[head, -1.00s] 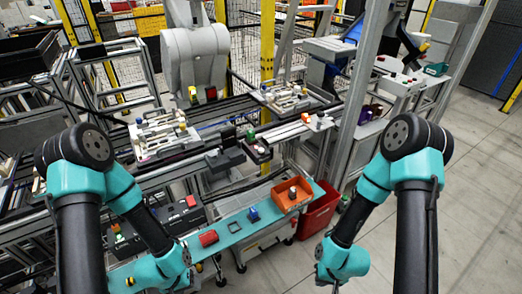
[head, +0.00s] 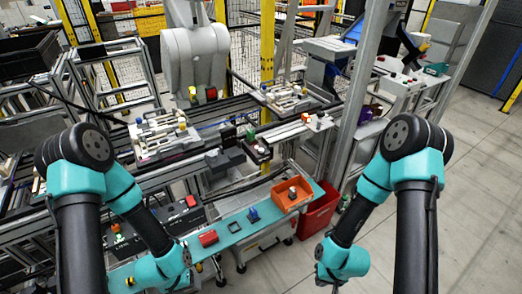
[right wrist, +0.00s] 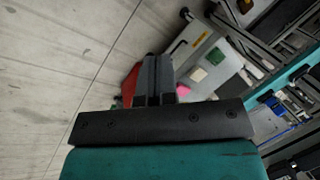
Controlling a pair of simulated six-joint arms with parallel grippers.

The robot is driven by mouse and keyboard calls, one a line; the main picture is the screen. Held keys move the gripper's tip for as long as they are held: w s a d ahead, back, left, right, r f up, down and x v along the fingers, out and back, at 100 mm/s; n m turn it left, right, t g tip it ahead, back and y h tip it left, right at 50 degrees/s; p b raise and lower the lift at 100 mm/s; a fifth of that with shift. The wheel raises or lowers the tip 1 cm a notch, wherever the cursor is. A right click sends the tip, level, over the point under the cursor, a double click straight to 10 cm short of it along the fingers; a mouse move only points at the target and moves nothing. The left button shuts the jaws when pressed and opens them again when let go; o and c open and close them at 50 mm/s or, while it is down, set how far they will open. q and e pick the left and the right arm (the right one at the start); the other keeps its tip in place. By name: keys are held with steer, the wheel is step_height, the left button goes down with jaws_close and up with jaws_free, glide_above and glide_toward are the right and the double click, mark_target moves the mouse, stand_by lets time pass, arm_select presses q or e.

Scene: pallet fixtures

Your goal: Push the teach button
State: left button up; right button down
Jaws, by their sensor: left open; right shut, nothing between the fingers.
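No button labelled as teach can be read, so I cannot tell which one it is. A small panel (head: 318,121) with small buttons sits by the conveyor. My left wrist hangs just in front of the black box; its fingers are not visible. My right wrist hangs at the bottom, right of the bench and well away from the box. In the right wrist view my right gripper (right wrist: 155,80) is shut and empty.
The teal bench (head: 232,229) holds a red block (head: 208,238), a blue piece (head: 253,214) and an orange bin (head: 292,194). A red crate (head: 320,207) stands beside it. Pallet fixtures (head: 163,137) lie on the conveyor behind. A metal post (head: 361,95) rises at right; floor there is clear.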

step_height(320, 180, up, 36)
steer(key=f+m+t+y, duration=0.15)
steer(key=m+t, duration=0.45)
steer(key=m, duration=1.1)
glide_above(261, 150)
steer(key=r, duration=0.1)
steer(key=shift+y, duration=0.35)
steer(key=shift+f, duration=0.15)
steer(key=shift+f, duration=4.35)
steer(key=shift+f, duration=0.1)
